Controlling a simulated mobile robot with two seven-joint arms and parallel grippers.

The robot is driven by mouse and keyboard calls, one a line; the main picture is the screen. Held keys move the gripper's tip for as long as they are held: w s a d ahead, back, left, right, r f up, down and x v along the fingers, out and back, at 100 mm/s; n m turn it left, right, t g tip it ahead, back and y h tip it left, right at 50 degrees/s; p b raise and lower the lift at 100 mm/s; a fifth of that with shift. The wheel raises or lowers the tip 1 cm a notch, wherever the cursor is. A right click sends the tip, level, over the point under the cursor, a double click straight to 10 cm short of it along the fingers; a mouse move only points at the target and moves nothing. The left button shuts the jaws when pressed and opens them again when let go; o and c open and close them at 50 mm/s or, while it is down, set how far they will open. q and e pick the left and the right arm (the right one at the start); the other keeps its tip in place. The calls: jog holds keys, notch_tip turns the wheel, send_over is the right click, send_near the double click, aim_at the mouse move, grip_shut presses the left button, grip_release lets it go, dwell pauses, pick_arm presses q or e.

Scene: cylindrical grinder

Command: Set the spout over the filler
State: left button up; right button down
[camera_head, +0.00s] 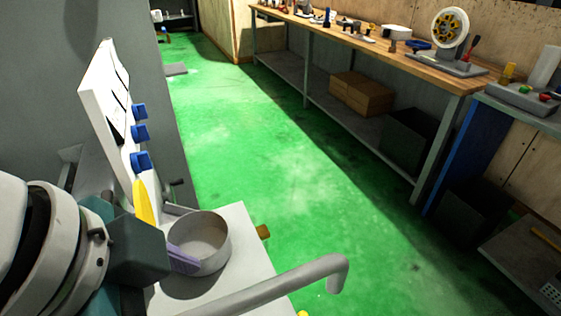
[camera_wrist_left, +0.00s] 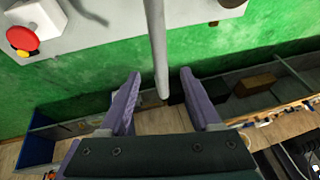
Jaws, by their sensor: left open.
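The spout (camera_head: 285,284) is a grey bent pipe with its end turned down, reaching right past the edge of a white surface. The round grey open-topped cup (camera_head: 216,232), which seems to be the filler, stands on that surface, left of the spout's end. My left gripper (camera_head: 184,261) is open, its purple fingers overlapping the cup's near left side in the head view. In the left wrist view, the spout (camera_wrist_left: 157,40) shows between the spread fingers of the left gripper (camera_wrist_left: 158,74); I cannot tell how far apart they are in depth. The right gripper is not in view.
A white panel (camera_head: 103,95) with blue knobs (camera_head: 139,132) and a yellow part (camera_head: 143,203) rises behind the gripper. A red button (camera_wrist_left: 22,39) shows in the left wrist view. A long workbench (camera_head: 440,72) stands across the clear green floor (camera_head: 260,150).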

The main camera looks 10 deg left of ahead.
aim_at(232, 303)
pick_arm(q)
jog(key=b+x, duration=0.1)
jog(key=x, duration=0.8)
grip_shut()
dwell(0.4)
dwell(0.8)
